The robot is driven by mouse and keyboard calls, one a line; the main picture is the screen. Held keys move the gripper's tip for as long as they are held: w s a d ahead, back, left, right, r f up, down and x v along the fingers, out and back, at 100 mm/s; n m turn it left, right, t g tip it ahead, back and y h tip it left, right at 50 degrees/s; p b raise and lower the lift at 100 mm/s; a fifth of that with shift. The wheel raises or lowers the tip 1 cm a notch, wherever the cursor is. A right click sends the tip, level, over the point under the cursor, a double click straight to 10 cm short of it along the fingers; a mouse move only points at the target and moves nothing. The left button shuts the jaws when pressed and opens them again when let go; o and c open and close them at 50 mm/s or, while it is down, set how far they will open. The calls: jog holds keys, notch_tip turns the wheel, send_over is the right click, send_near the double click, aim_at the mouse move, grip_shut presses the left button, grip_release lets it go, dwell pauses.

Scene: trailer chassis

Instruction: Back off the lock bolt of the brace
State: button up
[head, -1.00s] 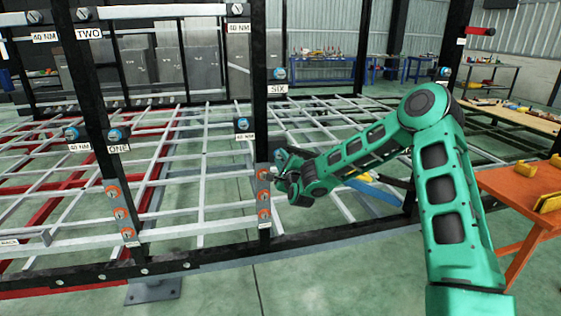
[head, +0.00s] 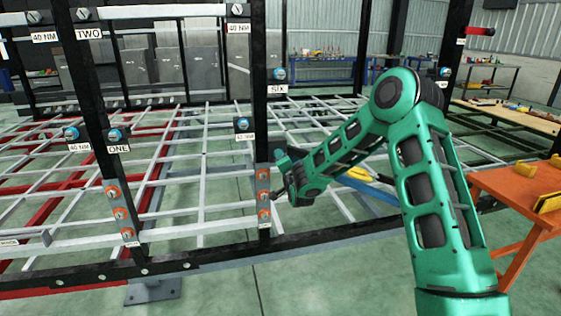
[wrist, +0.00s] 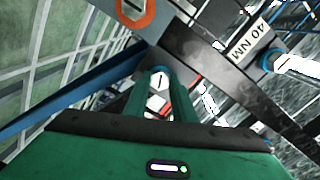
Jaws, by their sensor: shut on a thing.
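In the wrist view, a hex bolt (wrist: 157,80) with a blue collar and a dark slot mark on its pale head sits between my fingertips. My gripper (wrist: 160,92) is shut on it, with the fingers pointing along the bolt's axis. In the head view, my gripper (head: 276,194) is just right of the black post labelled SIX (head: 264,150), beside its orange-collared bolts (head: 263,195). The gripped bolt cannot be made out in the head view. I cannot tell how far it is threaded in.
Another blue-collared bolt (wrist: 278,60) with a 40 NM label (wrist: 247,40) and an orange-collared bolt (wrist: 134,9) are close by. Black posts and pale rails fill the left of the head view. An orange table (head: 510,190) stands at the right.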

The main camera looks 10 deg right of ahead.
jog(key=n, duration=2.2)
jog(key=shift+n, duration=0.4)
jog(key=o, duration=1.1)
jog(key=shift+w, duration=0.1)
jog(key=shift+c, duration=0.2)
